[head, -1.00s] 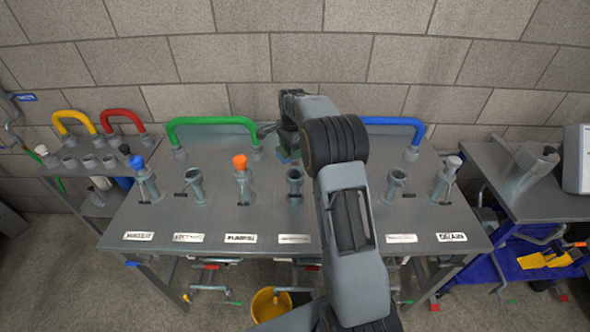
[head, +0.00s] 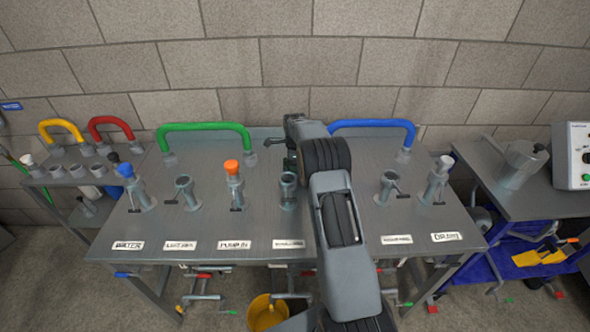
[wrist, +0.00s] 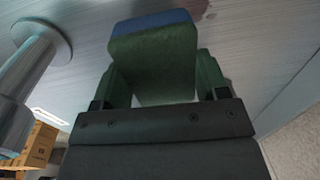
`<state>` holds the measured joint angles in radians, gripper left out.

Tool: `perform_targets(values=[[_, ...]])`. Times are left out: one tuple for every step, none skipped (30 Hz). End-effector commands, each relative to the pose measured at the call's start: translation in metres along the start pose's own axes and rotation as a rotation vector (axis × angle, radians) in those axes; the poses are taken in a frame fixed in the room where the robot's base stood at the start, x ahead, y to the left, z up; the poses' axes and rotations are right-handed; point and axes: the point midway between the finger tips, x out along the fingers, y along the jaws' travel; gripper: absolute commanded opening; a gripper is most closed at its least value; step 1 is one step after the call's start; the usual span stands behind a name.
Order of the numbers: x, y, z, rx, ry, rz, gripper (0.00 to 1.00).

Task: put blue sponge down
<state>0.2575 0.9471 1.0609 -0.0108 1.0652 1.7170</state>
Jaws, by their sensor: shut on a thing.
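The blue sponge (wrist: 155,24) shows in the wrist view as a block with a blue far end and a green body. My gripper (wrist: 160,72) is shut on it, with a green finger on each side. The grey metal bench top (wrist: 90,12) fills the view beyond the sponge; I cannot tell whether they touch. In the head view my gripper (head: 291,163) is low over the back of the bench (head: 330,235), between the green handle and the blue handle. My arm largely hides the sponge there.
A green handle (head: 205,126) and a blue handle (head: 372,123) stand at the back of the bench. A row of valve fittings crosses the middle, including an orange-capped one (head: 233,180) and a grey socket (head: 288,190) near my gripper. Labels line the front. A yellow bucket (head: 267,312) is below.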

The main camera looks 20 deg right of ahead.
Motion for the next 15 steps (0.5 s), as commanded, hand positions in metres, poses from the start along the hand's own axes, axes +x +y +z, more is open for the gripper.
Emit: perform_targets(values=[[0.004, 0.001, 0.000, 0.000, 0.000, 0.002, 0.46], [0.008, 0.001, 0.000, 0.000, 0.000, 0.003, 0.46], [0.012, 0.002, 0.000, -0.001, 0.000, 0.004, 0.46], [0.017, 0.002, 0.000, -0.001, 0.000, 0.004, 0.46], [0.021, 0.002, 0.000, -0.001, 0.000, 0.004, 0.46], [0.026, 0.003, 0.000, -0.001, 0.000, 0.004, 0.46], [0.029, 0.003, 0.000, -0.001, 0.000, 0.003, 0.46], [0.031, 0.003, 0.000, -0.001, 0.000, 0.002, 0.46], [0.033, 0.003, 0.000, -0.001, 0.000, 0.001, 0.46], [0.034, 0.003, 0.000, -0.001, 0.000, 0.001, 0.46], [0.034, 0.003, 0.000, -0.001, 0.000, 0.000, 0.46], [0.034, 0.003, 0.000, -0.001, 0.000, 0.000, 0.46], [0.034, 0.003, 0.000, -0.001, 0.000, 0.000, 0.46], [0.034, 0.003, 0.000, -0.001, 0.000, 0.000, 0.46], [0.034, 0.003, 0.000, -0.001, 0.000, 0.000, 0.46]])
